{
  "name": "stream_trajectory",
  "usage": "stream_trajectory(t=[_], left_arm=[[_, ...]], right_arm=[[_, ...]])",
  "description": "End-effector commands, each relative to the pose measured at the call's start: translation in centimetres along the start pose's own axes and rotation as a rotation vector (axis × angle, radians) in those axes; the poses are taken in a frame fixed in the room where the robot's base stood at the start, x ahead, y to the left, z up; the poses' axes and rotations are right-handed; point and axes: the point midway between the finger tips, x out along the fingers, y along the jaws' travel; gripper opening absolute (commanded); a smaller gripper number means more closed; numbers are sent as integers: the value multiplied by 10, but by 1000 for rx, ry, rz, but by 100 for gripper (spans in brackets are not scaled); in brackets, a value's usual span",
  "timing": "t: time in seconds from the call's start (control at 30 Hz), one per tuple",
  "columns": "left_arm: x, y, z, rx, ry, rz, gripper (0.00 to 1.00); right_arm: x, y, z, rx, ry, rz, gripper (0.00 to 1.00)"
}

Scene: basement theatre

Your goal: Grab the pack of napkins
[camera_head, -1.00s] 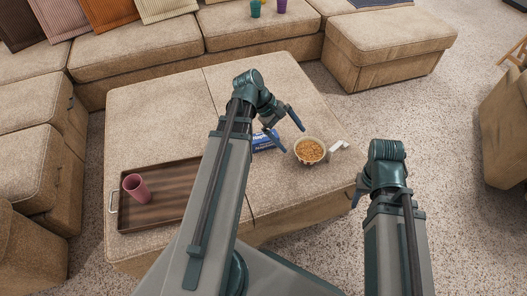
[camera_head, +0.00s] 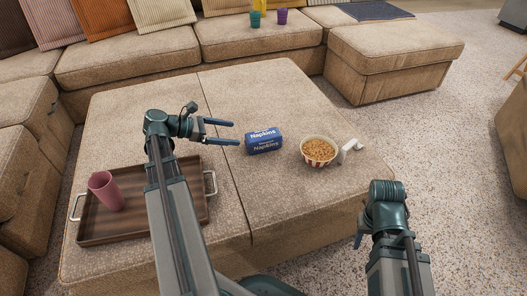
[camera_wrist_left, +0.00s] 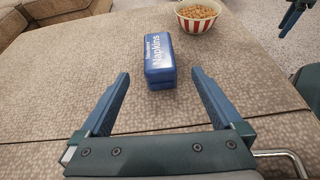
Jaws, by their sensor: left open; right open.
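The blue pack of napkins (camera_head: 264,141) lies on the beige ottoman, with white lettering on it. In the left wrist view the pack (camera_wrist_left: 159,60) is ahead of the fingertips, roughly centred between them. My left gripper (camera_head: 234,132) is open and empty, its fingers pointing right toward the pack with a small gap between. The left wrist view shows both fingers (camera_wrist_left: 159,85) spread apart. My right gripper (camera_head: 360,229) is at the ottoman's right front edge, away from the pack; its fingers are mostly hidden behind its wrist.
A striped bowl of snacks (camera_head: 318,151) stands just right of the pack, with a white object (camera_head: 350,149) beside it. A wooden tray (camera_head: 136,225) with a pink cup (camera_head: 105,191) is at the left. The back of the ottoman (camera_head: 250,90) is clear.

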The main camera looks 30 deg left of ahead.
Motion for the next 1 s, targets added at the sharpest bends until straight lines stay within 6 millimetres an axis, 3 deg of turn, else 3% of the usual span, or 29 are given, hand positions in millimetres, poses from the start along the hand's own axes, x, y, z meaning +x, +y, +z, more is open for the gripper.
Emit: stream_trajectory(t=[0.03,0.33,0.7,1.0], left_arm=[[-2,3,-7,-15,-9,10,100],[-3,5,-8,-35,-23,21,100],[61,6,-9,-33,-22,19,100],[79,6,-6,-34,-22,22,100]], right_arm=[[8,-1,0,0,0,0,50],[11,-1,-1,0,0,0,50],[37,-4,-2,0,1,0,50],[41,-4,-2,0,1,0,50]])
